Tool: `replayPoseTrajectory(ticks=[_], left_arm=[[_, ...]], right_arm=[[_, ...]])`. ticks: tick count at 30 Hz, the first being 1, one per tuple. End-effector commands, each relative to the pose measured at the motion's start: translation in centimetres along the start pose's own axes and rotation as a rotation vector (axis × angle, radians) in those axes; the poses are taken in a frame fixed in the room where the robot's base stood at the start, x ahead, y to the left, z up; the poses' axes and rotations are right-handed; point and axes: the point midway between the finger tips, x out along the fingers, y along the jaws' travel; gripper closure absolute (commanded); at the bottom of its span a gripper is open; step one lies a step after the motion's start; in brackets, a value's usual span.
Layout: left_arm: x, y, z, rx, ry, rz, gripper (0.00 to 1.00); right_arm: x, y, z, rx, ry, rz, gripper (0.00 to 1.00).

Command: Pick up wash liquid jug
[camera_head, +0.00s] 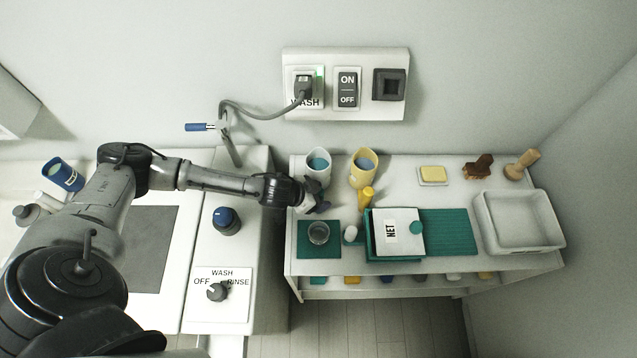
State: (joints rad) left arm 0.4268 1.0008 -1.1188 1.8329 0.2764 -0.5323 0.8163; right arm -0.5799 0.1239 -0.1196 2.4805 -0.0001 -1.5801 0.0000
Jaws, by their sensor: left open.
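Two jugs stand at the back left of the white table: a white jug (318,180) and a yellow jug (362,178), each with bluish liquid showing inside. I can read no label telling which is the wash liquid jug. My left arm reaches in from the left, and my left gripper (312,203) is open at the front left side of the white jug, over the table's left edge. It covers the jug's lower part, and I cannot tell whether it touches. My right gripper is out of view.
A white basin (520,222) stands at the right.

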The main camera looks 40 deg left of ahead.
Motion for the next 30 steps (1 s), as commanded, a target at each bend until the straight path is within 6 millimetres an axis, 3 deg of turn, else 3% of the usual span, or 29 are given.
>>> replayPoseTrajectory(ticks=[9,27,30], left_arm=[[0.37,0.03,-0.01,0.0,0.001,0.001,0.39],[0.34,0.01,0.0,0.0,0.001,0.0,0.96],[0.33,0.01,0.0,0.0,0.001,0.0,1.0]], right_arm=[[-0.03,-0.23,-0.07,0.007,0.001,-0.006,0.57],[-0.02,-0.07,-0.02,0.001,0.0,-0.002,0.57],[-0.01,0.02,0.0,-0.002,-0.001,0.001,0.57]])
